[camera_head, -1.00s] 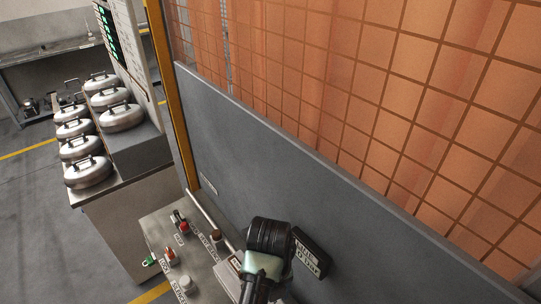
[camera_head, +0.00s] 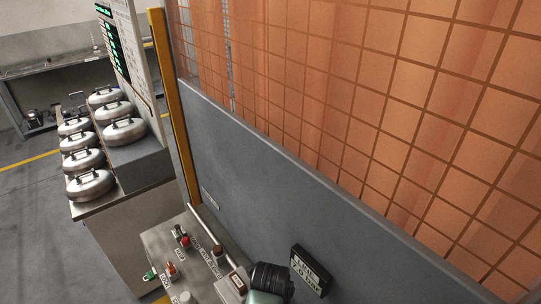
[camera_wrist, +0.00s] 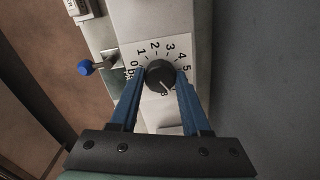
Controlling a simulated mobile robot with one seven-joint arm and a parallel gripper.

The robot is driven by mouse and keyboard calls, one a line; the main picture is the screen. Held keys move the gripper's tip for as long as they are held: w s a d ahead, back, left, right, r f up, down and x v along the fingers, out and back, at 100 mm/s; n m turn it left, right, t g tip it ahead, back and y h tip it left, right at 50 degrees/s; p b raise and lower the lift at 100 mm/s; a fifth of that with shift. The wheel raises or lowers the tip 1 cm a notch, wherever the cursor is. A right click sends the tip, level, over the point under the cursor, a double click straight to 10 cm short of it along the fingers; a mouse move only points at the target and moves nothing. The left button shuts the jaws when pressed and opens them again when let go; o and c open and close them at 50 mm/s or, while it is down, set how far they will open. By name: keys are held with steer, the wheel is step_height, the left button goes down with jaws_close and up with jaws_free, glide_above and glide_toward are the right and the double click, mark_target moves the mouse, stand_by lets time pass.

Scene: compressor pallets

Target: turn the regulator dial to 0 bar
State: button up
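The regulator dial (camera_wrist: 158,75) is a round black knob in the wrist view, on a white plate (camera_wrist: 152,114) with a printed scale. The numbers 0 to 5 run from its left over the top to its right. A white mark on the knob points down and slightly right, away from the 0. My gripper (camera_wrist: 161,74) has its two blue fingers on either side of the dial, very close to it. I cannot tell whether they press on it. In the head view my arm's black and pale green end covers the dial.
A blue-tipped lever (camera_wrist: 84,68) sticks out left of the dial. In the head view, a control panel (camera_head: 160,240) with labelled buttons and a grey wall with orange mesh (camera_head: 330,90) stand close by. Several metal domes (camera_head: 92,186) sit on a bench at left.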

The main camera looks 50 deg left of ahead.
jaws_close()
